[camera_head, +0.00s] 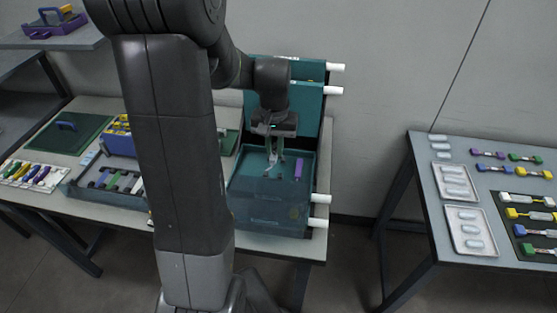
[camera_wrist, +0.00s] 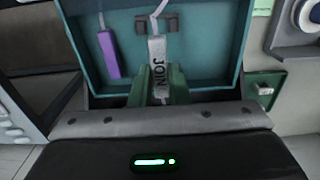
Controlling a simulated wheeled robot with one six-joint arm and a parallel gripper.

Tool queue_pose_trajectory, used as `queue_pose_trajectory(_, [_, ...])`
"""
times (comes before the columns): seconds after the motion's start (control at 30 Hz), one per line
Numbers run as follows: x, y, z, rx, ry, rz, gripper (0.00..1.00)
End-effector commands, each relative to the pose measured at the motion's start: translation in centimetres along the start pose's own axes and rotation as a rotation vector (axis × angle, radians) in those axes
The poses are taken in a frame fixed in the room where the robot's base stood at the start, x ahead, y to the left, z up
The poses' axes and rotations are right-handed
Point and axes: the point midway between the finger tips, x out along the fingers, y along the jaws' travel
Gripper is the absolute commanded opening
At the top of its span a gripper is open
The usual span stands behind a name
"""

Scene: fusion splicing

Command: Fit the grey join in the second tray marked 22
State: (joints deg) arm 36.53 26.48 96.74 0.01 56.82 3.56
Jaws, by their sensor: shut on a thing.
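My gripper (camera_head: 274,158) is over the open teal tray (camera_head: 240,183) of the stacked unit on the left table. In the wrist view my gripper's green fingers (camera_wrist: 158,88) are shut on a grey join (camera_wrist: 157,50) marked JOIN. A pale lead runs from its far end. Just beyond it is a dark holder (camera_wrist: 171,24) on the tray floor. A purple join (camera_head: 298,169) sits in the same tray at the right; it also shows in the wrist view (camera_wrist: 109,54), at the left. I cannot read a tray number, and cannot tell whether the join touches the tray floor.
Two teal trays (camera_head: 300,100) stand raised behind the open one, with white pegs (camera_head: 335,67) at their right. A bin of coloured joins (camera_head: 110,190) is left of my arm. A separate right table (camera_head: 415,160) holds more joins and trays.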

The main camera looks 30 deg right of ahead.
Motion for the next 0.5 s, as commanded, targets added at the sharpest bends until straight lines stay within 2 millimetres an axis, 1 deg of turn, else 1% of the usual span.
queue_pose_trajectory(0.03, [0.6,0.0,0.0,0.0,-0.003,0.0,0.0])
queue_pose_trajectory(0.17, [1.8,0.0,0.0,0.0,-0.002,0.0,0.0])
queue_pose_trajectory(0.33, [4.2,0.0,0.0,0.0,-0.003,0.0,0.0])
queue_pose_trajectory(0.4, [4.7,0.0,0.0,0.0,-0.001,0.0,0.0])
queue_pose_trajectory(0.5, [4.9,0.0,0.0,0.0,0.001,0.0,0.0])
